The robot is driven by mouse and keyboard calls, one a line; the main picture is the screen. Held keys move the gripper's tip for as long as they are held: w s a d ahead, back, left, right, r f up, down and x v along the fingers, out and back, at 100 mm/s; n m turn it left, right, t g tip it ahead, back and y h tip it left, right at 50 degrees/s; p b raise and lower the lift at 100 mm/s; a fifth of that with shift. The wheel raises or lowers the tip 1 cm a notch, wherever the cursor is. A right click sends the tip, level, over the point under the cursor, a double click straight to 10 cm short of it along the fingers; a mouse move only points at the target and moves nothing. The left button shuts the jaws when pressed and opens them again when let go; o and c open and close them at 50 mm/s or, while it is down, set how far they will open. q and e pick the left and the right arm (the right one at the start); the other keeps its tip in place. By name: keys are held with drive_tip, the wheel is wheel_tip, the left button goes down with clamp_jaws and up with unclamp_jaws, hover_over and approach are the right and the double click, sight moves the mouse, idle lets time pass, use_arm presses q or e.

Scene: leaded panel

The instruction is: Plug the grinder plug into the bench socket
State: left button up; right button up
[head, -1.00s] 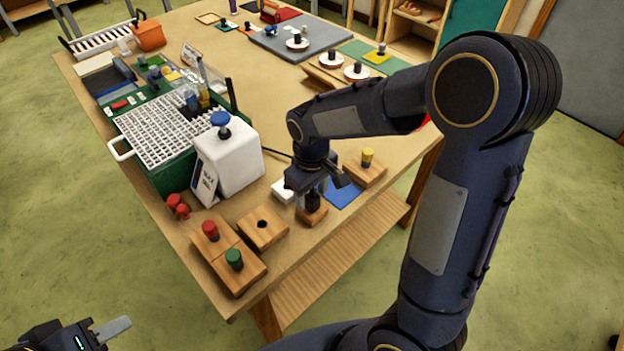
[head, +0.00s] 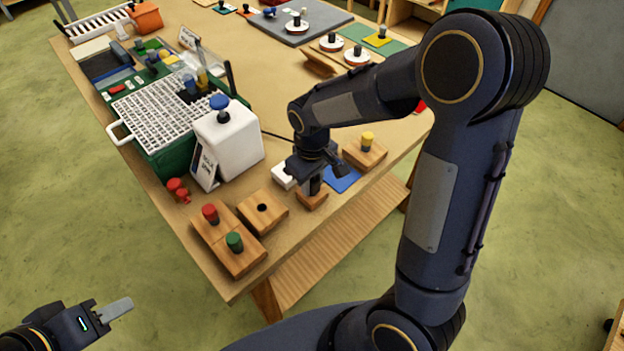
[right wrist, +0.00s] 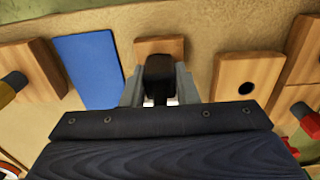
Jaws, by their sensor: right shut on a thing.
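My right gripper (head: 318,178) is shut on a black plug-like piece, which shows between the fingers in the right wrist view (right wrist: 159,78); I take it for the grinder plug. It is upright, right over a small wooden block (head: 312,200). I cannot tell whether it still touches that block. A white box (head: 283,177) lies just left of the gripper, partly hidden by it, and may be the bench socket; its openings are not visible. A dark cable (head: 278,136) runs on the bench behind the gripper. My left gripper (head: 118,308) is away from the bench, its opening unclear.
A blue sheet (head: 342,179) and a wooden block with a yellow knob (head: 367,153) lie right of the gripper. A holed wooden block (head: 263,209), red and green knobs and a white container (head: 226,148) stand left. The bench's front edge is close.

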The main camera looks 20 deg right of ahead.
drive_tip(key=shift+c, duration=0.7)
drive_tip(key=shift+r+p, duration=0.7)
drive_tip(key=shift+r, duration=0.2)
idle(0.4)
drive_tip(key=shift+r+p, duration=0.5)
drive_tip(key=shift+r, duration=0.1)
